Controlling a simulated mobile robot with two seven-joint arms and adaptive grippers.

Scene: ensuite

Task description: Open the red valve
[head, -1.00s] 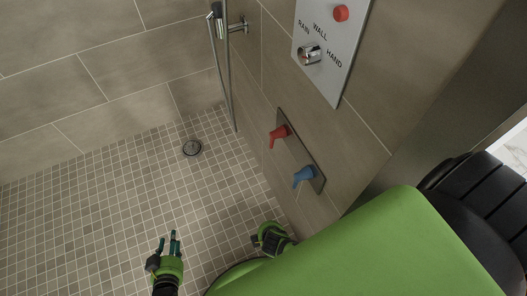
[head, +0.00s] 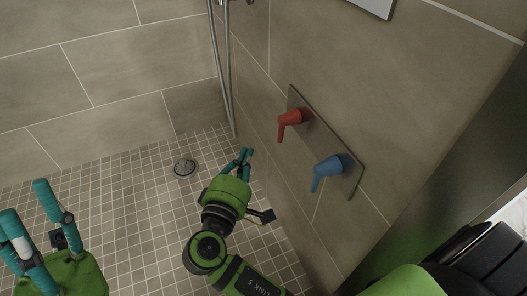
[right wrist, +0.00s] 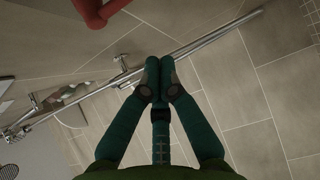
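The red valve (head: 289,121) is a lever handle on a grey metal plate (head: 352,170) on the tiled wall, its lever hanging down. A blue valve (head: 328,170) sits lower right on the same plate. My right gripper (head: 246,155) is left of and below the red valve, apart from it, with its fingers together and nothing between them. In the right wrist view its fingertips (right wrist: 159,78) meet, and the red valve (right wrist: 95,12) is partly cut off at the top edge. My left gripper (head: 25,200) is at the lower left, fingers spread and empty.
A vertical metal shower rail (head: 222,75) stands left of the valve plate. A floor drain (head: 185,168) lies in the mosaic floor. A grey control panel (head: 370,5) is above, mostly out of view. The floor between my arms is clear.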

